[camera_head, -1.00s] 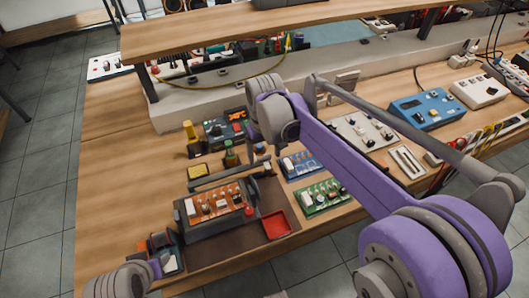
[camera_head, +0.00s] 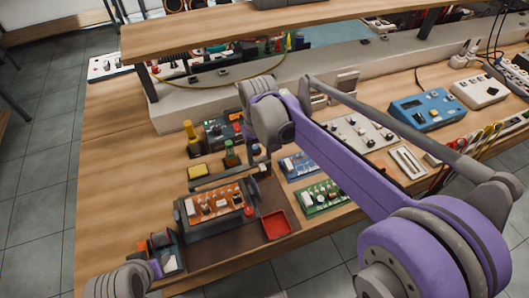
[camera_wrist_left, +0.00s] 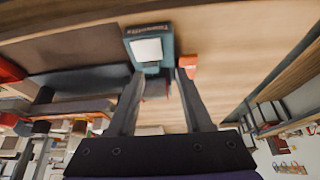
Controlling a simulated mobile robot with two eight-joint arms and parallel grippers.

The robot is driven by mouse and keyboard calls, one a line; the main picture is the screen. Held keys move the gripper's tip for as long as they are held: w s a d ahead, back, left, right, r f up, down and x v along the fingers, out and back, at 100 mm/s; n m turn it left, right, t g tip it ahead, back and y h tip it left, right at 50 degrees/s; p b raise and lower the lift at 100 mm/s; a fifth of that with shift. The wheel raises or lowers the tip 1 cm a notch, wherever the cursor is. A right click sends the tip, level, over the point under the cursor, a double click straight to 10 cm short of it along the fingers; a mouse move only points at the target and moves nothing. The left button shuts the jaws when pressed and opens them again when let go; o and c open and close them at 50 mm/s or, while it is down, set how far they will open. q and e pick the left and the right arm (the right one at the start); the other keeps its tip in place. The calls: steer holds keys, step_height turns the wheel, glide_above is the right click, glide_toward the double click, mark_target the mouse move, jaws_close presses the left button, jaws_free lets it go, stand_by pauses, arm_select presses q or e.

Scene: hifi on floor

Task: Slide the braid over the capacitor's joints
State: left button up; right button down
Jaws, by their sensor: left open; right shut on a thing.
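An orange circuit board (camera_head: 216,206) with several small parts sits in a dark holder (camera_head: 205,229) left of centre. I cannot single out the capacitor or its joints. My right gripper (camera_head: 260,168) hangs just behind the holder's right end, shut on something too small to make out. The braid is not clearly visible. My left gripper (camera_wrist_left: 157,92) is open in the left wrist view, above a teal box (camera_wrist_left: 152,52) with a pale label. The box also stands at the head view's lower left (camera_head: 171,262), beside my left arm.
A red tray (camera_head: 276,225) lies right of the holder. A green board (camera_head: 320,198), a blue board (camera_head: 299,165) and a yellow sponge (camera_head: 198,172) are nearby. Bare wood (camera_head: 115,185) lies to the left.

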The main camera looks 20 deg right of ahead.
steer(key=a, duration=1.8)
steer(key=shift+s, duration=0.3)
steer(key=shift+a, duration=0.25)
steer(key=c, duration=0.6)
jaws_free()
arm_select(q)
steer(key=shift+a, duration=0.1)
arm_select(e)
steer(key=o, duration=0.4)
steer(key=shift+a, duration=0.15)
steer(key=shift+c, duration=0.2)
